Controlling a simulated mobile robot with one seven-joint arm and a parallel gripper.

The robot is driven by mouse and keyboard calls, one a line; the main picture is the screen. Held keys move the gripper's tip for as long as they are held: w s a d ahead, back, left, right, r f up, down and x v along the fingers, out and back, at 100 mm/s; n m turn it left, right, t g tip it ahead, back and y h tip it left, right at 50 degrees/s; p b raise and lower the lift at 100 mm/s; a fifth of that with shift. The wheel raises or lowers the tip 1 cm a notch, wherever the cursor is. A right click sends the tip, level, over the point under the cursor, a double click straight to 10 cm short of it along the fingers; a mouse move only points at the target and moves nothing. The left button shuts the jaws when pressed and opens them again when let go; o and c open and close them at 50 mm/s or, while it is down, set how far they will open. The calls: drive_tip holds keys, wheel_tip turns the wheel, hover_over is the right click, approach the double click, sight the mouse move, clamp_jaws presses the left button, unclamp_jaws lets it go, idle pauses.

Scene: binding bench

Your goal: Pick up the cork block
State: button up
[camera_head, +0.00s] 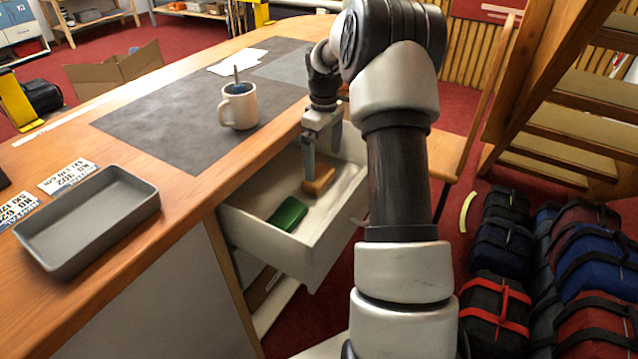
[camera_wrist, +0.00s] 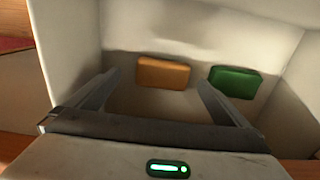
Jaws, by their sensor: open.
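The cork block (camera_head: 319,181) is a small orange-brown block lying in an open white drawer (camera_head: 322,244). It also shows in the wrist view (camera_wrist: 163,73), flat on the drawer floor towards the far wall. My gripper (camera_head: 322,165) points down into the drawer, just above and beside the cork block. In the wrist view its two fingers (camera_wrist: 152,92) are spread wide and the space between them is empty. The cork block appears beyond the fingertips, roughly centred between them, and I see no contact. My arm hides part of the drawer's right side.
A green block (camera_head: 287,214) lies in the drawer near the cork block. The drawer walls stand close around my gripper. On the bench are a white mug (camera_head: 238,106) with something upright in it, a grey tray (camera_head: 88,220) and a dark mat (camera_head: 168,128). Several bags (camera_head: 499,312) lie on the floor at right.

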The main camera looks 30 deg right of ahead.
sight(322, 176)
drive_tip(key=shift+s+a+f+b, duration=0.1)
drive_tip(key=shift+f+b, duration=0.4)
drive_tip(key=shift+f, duration=1)
drive_tip(key=shift+s+a+f+b, duration=0.1)
drive_tip(key=shift+f+b, duration=0.4)
drive_tip(key=shift+f, duration=1)
drive_tip(key=shift+r, duration=0.1)
drive_tip(key=c, duration=1)
